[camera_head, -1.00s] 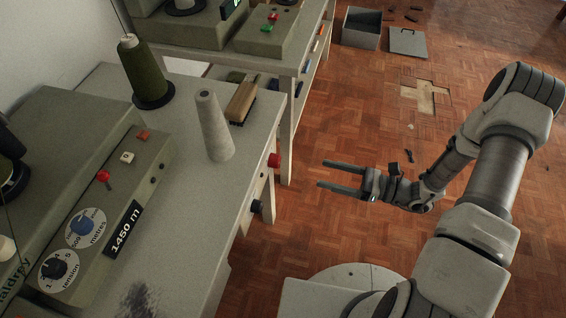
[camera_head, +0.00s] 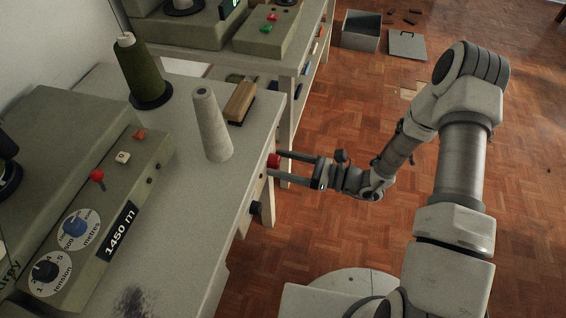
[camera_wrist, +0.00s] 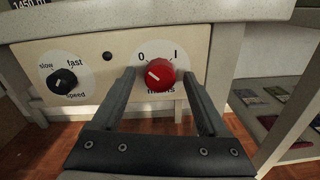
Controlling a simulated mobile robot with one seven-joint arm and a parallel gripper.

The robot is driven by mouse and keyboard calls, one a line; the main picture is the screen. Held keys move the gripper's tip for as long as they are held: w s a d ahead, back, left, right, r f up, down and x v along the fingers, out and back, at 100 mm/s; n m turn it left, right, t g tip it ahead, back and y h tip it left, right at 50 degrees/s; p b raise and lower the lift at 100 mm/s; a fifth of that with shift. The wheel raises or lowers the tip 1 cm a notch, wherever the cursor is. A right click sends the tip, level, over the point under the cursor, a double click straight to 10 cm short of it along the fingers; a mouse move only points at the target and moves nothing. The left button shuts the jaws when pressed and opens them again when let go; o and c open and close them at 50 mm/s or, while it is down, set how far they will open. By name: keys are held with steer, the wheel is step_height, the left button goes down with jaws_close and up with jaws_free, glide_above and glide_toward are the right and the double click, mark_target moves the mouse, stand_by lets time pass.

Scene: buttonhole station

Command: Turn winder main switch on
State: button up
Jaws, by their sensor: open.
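The main switch is a red knob (camera_wrist: 160,74) on the cream front panel under the winder's table, on a white dial marked 0, I and "mains". Its white pointer line slants to the upper left, towards the 0. In the head view the red knob (camera_head: 273,160) shows at the table's right side. My gripper (camera_wrist: 158,74) is open and level, with one finger left and one right of the knob. In the head view my gripper (camera_head: 277,163) has its fingertips at the knob. I cannot tell if either finger touches it. The lower part of "mains" is partly hidden.
A black speed knob (camera_wrist: 62,80) sits left on the same panel, with a small dark hole between. A shelf (camera_wrist: 285,105) stands at right.

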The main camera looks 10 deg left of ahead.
jaws_close()
steer(key=shift+m, duration=0.3)
steer(key=m+p, duration=0.2)
steer(key=shift+r+m, duration=0.15)
steer(key=shift+m, duration=0.25)
steer(key=m+p, duration=0.3)
steer(key=m, duration=0.2)
steer(key=m+p, duration=0.1)
steer(key=m, duration=0.3)
steer(key=shift+m+p, duration=0.35)
steer(key=shift+m, duration=0.05)
steer(key=m+p, duration=0.1)
steer(key=m, duration=0.3)
steer(key=shift+m, duration=0.3)
steer(key=shift+f, duration=0.2)
